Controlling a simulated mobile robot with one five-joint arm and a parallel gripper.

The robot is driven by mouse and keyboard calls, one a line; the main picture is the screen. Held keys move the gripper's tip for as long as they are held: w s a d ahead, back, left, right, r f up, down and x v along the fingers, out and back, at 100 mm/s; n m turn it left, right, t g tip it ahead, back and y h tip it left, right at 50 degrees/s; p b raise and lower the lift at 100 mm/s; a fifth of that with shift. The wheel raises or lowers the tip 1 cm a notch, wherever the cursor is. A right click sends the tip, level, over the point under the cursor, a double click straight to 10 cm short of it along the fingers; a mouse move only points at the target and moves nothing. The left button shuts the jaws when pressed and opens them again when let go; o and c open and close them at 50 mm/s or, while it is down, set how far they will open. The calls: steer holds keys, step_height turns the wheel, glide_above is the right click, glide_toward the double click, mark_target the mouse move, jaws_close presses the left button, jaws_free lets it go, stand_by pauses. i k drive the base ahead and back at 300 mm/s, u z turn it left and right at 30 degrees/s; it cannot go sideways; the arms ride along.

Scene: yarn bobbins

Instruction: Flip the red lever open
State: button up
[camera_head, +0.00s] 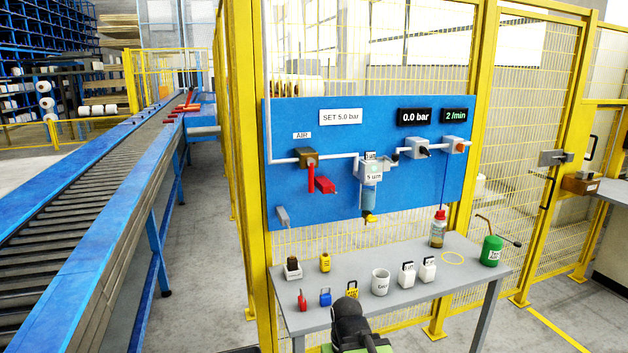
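The red lever (311,178) hangs straight down from the brass valve body (309,159) under the AIR label, on the left of the blue panel (340,127). A second red piece (325,185) sits tilted right beside the lever's lower end; I cannot tell if it is joined to it. The dark end of my arm, with my gripper (350,312), is at the bottom middle, in front of the table and well below the lever. It is apart from the lever. Its fingers cannot be made out.
A grey table (450,262) under the panel holds padlocks, a white cup (380,282), a bottle (438,230) and a green oil can (491,250). The display (414,116) reads 0.0 bar. A yellow fence stands behind; a roller conveyor (75,200) runs along the left.

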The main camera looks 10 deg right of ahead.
mark_target(310, 161)
steer(key=u, duration=0.05)
steer(key=i, duration=0.9)
steer(key=z, duration=0.05)
steer(key=k, duration=0.1)
steer(key=u, duration=0.75)
